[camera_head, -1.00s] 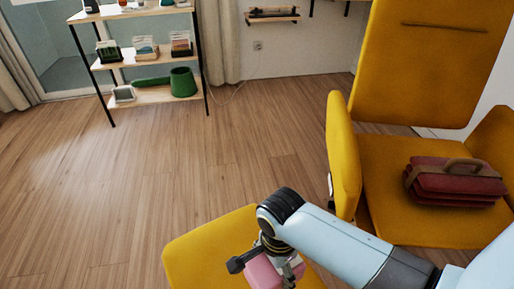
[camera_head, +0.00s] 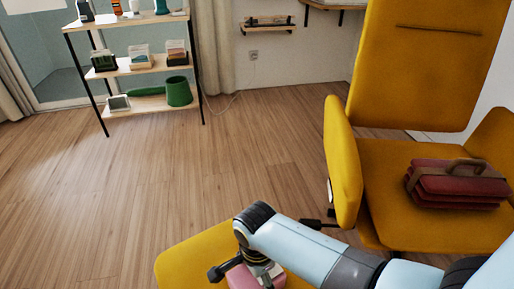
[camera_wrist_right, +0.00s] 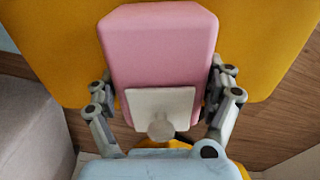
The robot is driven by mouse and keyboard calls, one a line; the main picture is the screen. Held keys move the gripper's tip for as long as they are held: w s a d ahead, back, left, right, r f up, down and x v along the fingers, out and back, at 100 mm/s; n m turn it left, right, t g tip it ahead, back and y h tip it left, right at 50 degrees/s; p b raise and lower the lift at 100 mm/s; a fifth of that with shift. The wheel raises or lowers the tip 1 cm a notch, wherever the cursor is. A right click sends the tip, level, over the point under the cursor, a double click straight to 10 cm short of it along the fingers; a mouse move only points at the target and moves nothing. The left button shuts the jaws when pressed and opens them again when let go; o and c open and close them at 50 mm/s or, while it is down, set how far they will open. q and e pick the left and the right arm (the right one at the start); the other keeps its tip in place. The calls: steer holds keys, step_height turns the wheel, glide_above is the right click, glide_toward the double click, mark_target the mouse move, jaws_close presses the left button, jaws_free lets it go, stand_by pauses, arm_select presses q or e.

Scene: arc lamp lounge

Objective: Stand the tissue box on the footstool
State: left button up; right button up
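The pink tissue box (camera_head: 240,279) is at the bottom of the head view, over the yellow footstool (camera_head: 185,256). In the right wrist view the tissue box (camera_wrist_right: 158,45) fills the middle, with a white square patch and a pale round knob facing me. My right gripper (camera_wrist_right: 163,82) has one finger along each side of the box and is shut on it. The footstool (camera_wrist_right: 60,45) spreads behind the box in that view. I cannot tell whether the box touches the footstool. My left gripper is out of view.
A yellow armchair (camera_head: 400,150) stands right of the footstool, with a dark red case (camera_head: 455,187) on its seat. A shelf unit (camera_head: 150,105) with several small items stands at the back left. The wooden floor between is clear.

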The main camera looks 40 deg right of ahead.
steer(key=shift+o, duration=1.2)
step_height(320, 180, up, 11)
steer(key=p, duration=0.4)
steer(key=shift+r+p, duration=0.15)
steer(key=shift+p, duration=0.25)
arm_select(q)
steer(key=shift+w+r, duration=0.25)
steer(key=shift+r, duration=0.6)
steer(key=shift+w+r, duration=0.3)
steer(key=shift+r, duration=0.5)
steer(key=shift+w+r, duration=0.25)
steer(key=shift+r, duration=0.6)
arm_select(e)
steer(key=shift+r, duration=0.45)
